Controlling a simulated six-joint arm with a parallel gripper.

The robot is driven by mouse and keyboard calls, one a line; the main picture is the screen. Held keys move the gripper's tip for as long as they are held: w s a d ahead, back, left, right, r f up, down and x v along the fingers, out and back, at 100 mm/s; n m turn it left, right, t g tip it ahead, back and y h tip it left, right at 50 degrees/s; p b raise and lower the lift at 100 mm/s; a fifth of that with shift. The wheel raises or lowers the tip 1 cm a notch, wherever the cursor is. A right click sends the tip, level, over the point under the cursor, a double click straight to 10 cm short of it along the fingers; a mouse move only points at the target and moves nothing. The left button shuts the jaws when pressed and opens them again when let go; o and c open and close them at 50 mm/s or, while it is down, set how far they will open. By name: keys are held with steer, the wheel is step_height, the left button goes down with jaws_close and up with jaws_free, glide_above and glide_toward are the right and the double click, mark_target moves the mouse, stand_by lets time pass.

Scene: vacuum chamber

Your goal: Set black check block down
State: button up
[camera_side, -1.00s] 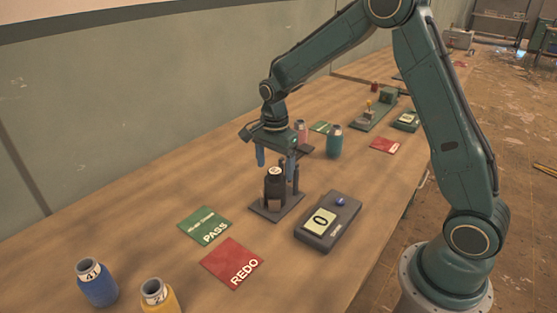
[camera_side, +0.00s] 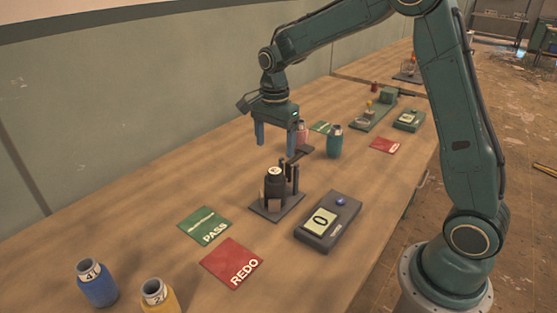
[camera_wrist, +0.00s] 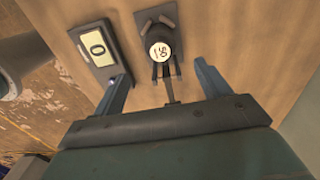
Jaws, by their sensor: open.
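The black check block (camera_side: 275,188) is a dark cylinder with a pale label on top. It stands upright on a dark stand (camera_side: 261,211) with a post at its back right. My gripper (camera_side: 276,150) is open and empty, above the block and clear of it. In the wrist view the block's round label (camera_wrist: 160,51) shows between my two spread fingers (camera_wrist: 162,72), beyond their tips. The block's lower part is partly hidden by a small brownish piece at its front.
A grey display unit (camera_side: 328,222) reading 0 sits right of the stand. A green PASS card (camera_side: 206,226) and a red REDO card (camera_side: 232,262) lie in front. Blue (camera_side: 97,284) and yellow (camera_side: 158,297) bottles stand at the front left; a teal bottle (camera_side: 334,142) stands behind.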

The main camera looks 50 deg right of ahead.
steer(key=s+a+r+n+t, duration=0.1)
steer(key=s+a+r+n, duration=0.1)
steer(key=s+r+n, duration=0.35)
steer(key=s+a+r+n+t, duration=0.1)
steer(key=s+r+n+t, duration=0.1)
steer(key=s+n, duration=0.4)
steer(key=s+a+r+n+t, duration=0.2)
steer(key=s+n, duration=0.4)
steer(key=s, duration=0.9)
steer(key=shift+s+r+t, duration=0.3)
steer(key=shift+s+r, duration=0.05)
steer(key=shift+r, duration=0.5)
